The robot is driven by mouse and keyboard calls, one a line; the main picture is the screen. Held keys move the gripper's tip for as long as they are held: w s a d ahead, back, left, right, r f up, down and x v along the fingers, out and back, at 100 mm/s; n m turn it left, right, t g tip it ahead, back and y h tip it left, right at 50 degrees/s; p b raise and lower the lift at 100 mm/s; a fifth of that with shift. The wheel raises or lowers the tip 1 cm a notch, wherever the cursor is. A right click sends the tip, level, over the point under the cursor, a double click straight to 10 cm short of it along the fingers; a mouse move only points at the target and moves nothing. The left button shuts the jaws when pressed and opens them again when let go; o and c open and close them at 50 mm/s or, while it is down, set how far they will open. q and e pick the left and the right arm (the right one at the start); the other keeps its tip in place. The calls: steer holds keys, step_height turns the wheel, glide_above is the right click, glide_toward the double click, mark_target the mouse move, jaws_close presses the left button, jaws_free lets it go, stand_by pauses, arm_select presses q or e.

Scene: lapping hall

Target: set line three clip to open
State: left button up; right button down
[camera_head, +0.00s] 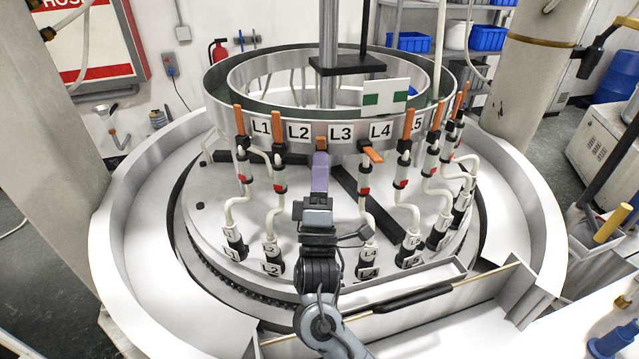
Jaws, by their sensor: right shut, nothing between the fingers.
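The line three clip (321,144) is on the ring under the L3 label (341,133). Only a short orange part of it shows above my right gripper, so its angle is hard to tell. My right gripper (320,160) comes up from the bottom middle. Its purple fingers are shut and empty, and they overlap the clip's lower part in the picture. I cannot tell whether they touch it. They also hide most of line three's hose. My left gripper is out of view.
The orange levers of L1 (239,121), L2 (276,126) and L5 (409,124) stand upright. The L4 lever (373,155) sticks outward and down. White hoses with red bands hang close on both sides of my right gripper. A wide white basin (125,240) surrounds the machine.

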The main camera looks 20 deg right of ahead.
mark_target(321, 142)
steer(key=shift+w+d+r, duration=0.25)
steer(key=shift+w+r, duration=0.25)
steer(key=shift+w+r+p, duration=0.1)
steer(key=shift+r+p, duration=0.35)
steer(key=shift+p, duration=0.25)
steer(key=shift+w+d+r+p, duration=0.1)
steer(key=shift+w+r+p, duration=0.1)
steer(key=shift+r+p, duration=0.3)
steer(key=shift+w+d+r+p, duration=0.15)
steer(key=shift+r+p, duration=0.2)
steer(key=shift+p, duration=0.2)
steer(key=shift+p+x, duration=0.65)
steer(key=shift+x, duration=0.35)
steer(key=shift+w, duration=0.1)
steer(key=shift+a, duration=0.1)
